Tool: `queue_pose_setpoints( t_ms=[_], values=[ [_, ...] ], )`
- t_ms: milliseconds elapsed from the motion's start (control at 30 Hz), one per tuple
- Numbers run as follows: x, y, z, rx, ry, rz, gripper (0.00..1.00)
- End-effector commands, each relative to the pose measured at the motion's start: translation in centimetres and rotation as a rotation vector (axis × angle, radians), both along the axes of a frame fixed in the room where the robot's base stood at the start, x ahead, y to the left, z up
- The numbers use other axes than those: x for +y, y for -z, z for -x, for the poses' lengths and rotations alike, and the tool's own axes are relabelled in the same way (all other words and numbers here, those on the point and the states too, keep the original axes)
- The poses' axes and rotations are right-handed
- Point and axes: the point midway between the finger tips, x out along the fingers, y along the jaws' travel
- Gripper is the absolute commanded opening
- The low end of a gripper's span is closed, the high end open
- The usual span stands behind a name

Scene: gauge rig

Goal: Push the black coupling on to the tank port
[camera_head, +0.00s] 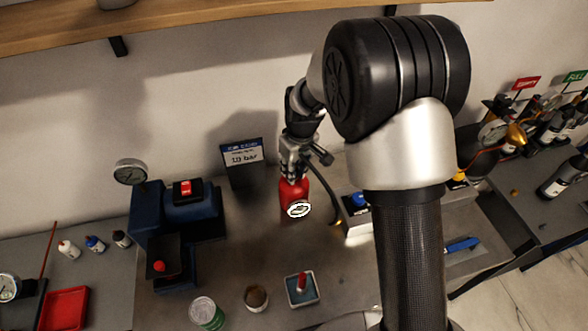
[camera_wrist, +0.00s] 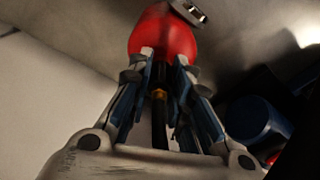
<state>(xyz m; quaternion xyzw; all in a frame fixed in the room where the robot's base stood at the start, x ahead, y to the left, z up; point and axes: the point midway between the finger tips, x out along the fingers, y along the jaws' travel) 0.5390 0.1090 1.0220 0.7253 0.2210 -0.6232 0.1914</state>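The red tank (camera_head: 291,190) stands on the bench below my gripper (camera_head: 292,166), with a round black-and-white face at its front. In the wrist view the tank (camera_wrist: 163,35) lies just beyond my fingertips (camera_wrist: 165,58). The fingers are closed on the sides of the black coupling (camera_wrist: 160,73), which has a brass ring and a black hose (camera_wrist: 160,130) running back from it. The coupling points at the tank. The tank port is hidden behind the coupling and fingertips, so I cannot tell whether they touch.
A dark blue stand (camera_head: 147,235) with a gauge (camera_head: 130,171) is left of the tank. A blue-knobbed box (camera_head: 358,215) is close on the right. A small tray (camera_head: 301,289), a brown-topped cup (camera_head: 256,297) and a green can (camera_head: 207,312) stand in front. A sign (camera_head: 243,154) is behind.

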Motion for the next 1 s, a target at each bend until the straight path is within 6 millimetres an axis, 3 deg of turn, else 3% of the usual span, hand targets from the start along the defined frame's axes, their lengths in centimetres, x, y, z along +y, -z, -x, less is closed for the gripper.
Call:
queue_pose_setpoints(
  t_ms=[200,433,767,1000],
  values=[
    [0.00,0.00,0.00,0.000,0.000,0.000,0.32],
    [0.00,-0.01,0.00,0.000,0.000,0.000,0.34],
    [0.00,-0.01,0.00,0.000,0.000,0.000,0.56],
    [-0.01,0.01,0.02,0.000,0.000,0.000,0.56]
  ],
)
